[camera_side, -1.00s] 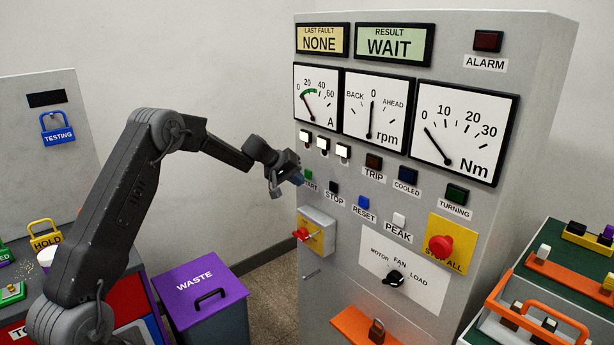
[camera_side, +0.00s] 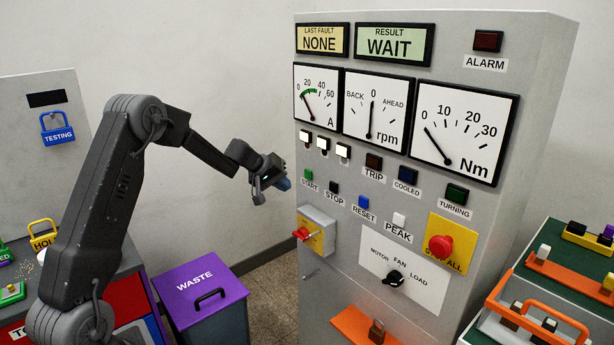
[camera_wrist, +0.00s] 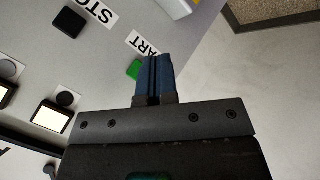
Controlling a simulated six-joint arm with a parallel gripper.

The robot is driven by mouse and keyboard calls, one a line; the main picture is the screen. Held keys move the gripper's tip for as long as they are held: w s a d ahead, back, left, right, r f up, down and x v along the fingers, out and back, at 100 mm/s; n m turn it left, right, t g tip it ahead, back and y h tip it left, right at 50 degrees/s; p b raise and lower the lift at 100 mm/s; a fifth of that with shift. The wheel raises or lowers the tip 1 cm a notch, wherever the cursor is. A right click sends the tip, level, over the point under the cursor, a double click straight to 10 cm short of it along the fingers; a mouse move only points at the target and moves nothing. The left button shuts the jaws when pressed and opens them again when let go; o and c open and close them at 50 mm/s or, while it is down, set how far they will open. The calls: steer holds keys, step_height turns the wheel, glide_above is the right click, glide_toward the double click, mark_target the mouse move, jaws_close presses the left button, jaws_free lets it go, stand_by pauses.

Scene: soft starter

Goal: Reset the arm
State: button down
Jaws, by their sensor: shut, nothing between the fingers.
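My gripper (camera_side: 284,184) is shut and empty. In the side view it hangs in the air just left of the grey cabinet's front, level with the green START button (camera_side: 308,174). In the wrist view the two blue fingertips (camera_wrist: 154,74) are pressed together. The green button (camera_wrist: 133,70) shows beside them, partly covered, and its label is partly hidden. The side view shows a gap between fingertips and cabinet.
The cabinet carries a red stop button (camera_side: 440,245), a rotary selector (camera_side: 394,278) and a red-handled switch box (camera_side: 316,231). A purple-lidded WASTE bin (camera_side: 200,280) stands below my arm. A tray with an orange handle (camera_side: 540,308) is at right.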

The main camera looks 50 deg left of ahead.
stand_by(0.5)
steer(key=s+d+r+m+g+h, duration=0.1)
steer(key=s+d+r+m, duration=0.1)
steer(key=s+d+r, duration=0.35)
steer(key=s+d+r+m, duration=0.2)
steer(key=d+r, duration=0.1)
steer(key=d, duration=0.5)
steer(key=s+d+r+m+g+h, duration=0.1)
steer(key=s+d+r+m, duration=0.1)
steer(key=s+d+r, duration=0.3)
steer(key=s+d+f+m+y, duration=0.1)
steer(key=s+d, duration=0.3)
steer(key=s, duration=0.7)
steer(key=s+d+f+m+g+y, duration=0.1)
steer(key=s+d, duration=0.4)
steer(key=s, duration=0.6)
steer(key=shift+m+y, duration=0.9)
steer(key=shift+m, duration=0.1)
